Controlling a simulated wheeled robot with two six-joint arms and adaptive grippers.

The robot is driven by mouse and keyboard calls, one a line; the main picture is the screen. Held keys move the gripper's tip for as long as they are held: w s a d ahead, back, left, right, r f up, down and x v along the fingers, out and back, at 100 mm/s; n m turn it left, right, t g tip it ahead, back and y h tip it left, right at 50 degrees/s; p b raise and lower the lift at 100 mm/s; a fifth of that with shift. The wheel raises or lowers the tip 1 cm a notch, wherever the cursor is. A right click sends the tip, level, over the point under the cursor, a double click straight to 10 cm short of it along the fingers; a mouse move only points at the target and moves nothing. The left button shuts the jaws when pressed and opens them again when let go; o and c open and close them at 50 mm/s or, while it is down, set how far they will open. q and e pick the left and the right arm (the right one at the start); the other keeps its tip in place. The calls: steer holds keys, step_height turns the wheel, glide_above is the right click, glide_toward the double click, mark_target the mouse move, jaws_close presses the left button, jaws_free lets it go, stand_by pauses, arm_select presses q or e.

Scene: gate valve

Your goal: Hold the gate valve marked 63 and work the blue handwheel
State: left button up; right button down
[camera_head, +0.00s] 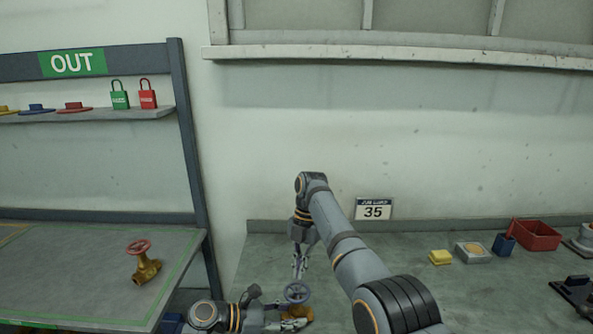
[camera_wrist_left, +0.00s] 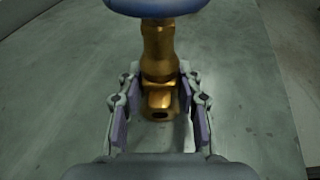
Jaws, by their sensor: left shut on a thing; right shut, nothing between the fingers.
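A brass gate valve (camera_head: 299,311) stands upright on the bench with a blue handwheel (camera_head: 296,292) on top. In the left wrist view the brass body (camera_wrist_left: 158,55) rises between the fingers, and the underside of the handwheel (camera_wrist_left: 156,6) crosses the top edge. My left gripper (camera_head: 287,325) is shut on the valve's lower body; its fingers show on both sides (camera_wrist_left: 159,108). My right gripper (camera_head: 298,272) points down just above the handwheel, shut and empty. I cannot tell whether it touches the wheel. No 63 marking is legible.
A plate reading 35 (camera_head: 374,209) stands at the wall. A red-wheeled brass valve (camera_head: 143,263) is on the left table, below the OUT sign (camera_head: 72,63). A yellow block (camera_head: 440,257), a blue cup (camera_head: 503,244) and a red bin (camera_head: 537,235) are at right.

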steer(key=s+v, duration=0.1)
steer(key=v, duration=0.5)
steer(key=shift+a, duration=0.35)
steer(key=shift+s+r, duration=0.1)
steer(key=shift+r, duration=0.05)
steer(key=w+x, duration=0.1)
steer(key=x, duration=0.5)
steer(key=shift+d, duration=0.35)
steer(key=shift+w, duration=0.1)
steer(key=shift+s+a+v, duration=0.1)
steer(key=shift+s+v, duration=0.1)
steer(key=shift+v, duration=0.75)
steer(key=shift+s+a+v, duration=0.15)
steer(key=shift+s+v, duration=0.05)
steer(key=shift+v, duration=0.75)
steer(key=shift+s+a+v, duration=0.1)
steer(key=shift+s+v, duration=0.1)
steer(key=shift+v, duration=0.7)
steer(key=shift+r, duration=0.2)
